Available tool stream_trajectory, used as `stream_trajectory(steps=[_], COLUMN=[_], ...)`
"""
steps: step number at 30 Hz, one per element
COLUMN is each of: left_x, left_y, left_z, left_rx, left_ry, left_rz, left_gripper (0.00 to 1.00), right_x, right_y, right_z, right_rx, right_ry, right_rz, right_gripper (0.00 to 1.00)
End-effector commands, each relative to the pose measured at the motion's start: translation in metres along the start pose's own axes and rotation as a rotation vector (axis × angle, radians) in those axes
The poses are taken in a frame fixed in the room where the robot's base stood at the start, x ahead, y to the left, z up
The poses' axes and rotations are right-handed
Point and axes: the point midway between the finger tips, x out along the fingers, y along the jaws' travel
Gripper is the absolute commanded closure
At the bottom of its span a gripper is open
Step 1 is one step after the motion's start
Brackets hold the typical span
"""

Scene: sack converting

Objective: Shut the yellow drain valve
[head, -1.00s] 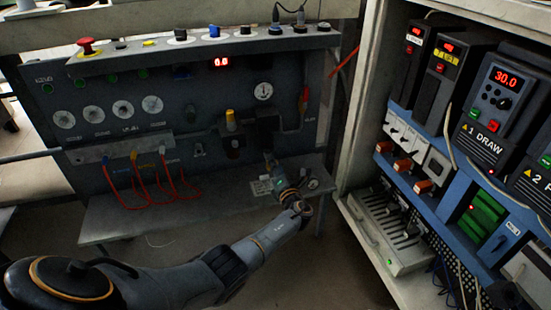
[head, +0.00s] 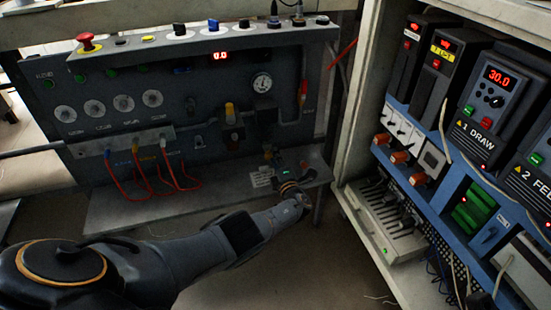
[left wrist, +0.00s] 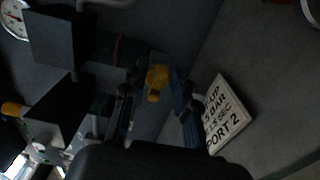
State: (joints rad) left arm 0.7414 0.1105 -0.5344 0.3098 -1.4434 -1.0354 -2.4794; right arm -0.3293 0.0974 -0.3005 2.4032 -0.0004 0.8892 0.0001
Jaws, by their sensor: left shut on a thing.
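The yellow drain valve (left wrist: 157,84) shows in the left wrist view as a small yellow handle below a dark block. My left gripper (left wrist: 156,90) has its two dark fingers on either side of this handle and is shut on it. In the head view my left gripper (head: 276,164) is low at the front of the dark panel, just above its shelf, and mostly hides the valve. The handle's exact angle is hard to tell. My right gripper is not in view.
A printed label plate (left wrist: 229,113) lies beside the gripper. A round gauge (head: 262,82), a yellow-topped knob (head: 230,112) and a red lever (head: 303,93) sit above on the panel. Red hoses (head: 146,180) hang at left. An open electrical cabinet (head: 345,165) stands close at right.

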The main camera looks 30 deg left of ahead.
Motion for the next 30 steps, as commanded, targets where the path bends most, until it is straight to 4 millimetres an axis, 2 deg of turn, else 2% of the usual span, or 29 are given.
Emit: stream_trajectory(steps=[12,13,14,25,30], left_x=[0.0008,0.0008,0.0007,-0.0011,-0.0091], left_y=[0.0001,0.0001,0.0001,-0.0005,-0.0021], left_z=[-0.0009,-0.0009,-0.0008,0.0000,0.0008], left_rx=[0.010,0.010,0.010,0.008,0.006], left_ry=[0.001,0.001,0.001,-0.001,-0.002], left_rz=[0.001,0.001,0.001,0.000,0.000], left_gripper=[1.00,0.70,0.65,0.65,0.65], right_x=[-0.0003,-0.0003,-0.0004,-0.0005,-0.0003], right_y=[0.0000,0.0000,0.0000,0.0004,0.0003], right_z=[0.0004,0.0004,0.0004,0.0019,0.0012], right_rx=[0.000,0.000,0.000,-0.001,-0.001], right_ry=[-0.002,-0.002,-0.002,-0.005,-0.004], right_rz=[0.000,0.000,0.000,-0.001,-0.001], right_gripper=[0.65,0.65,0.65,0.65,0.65])
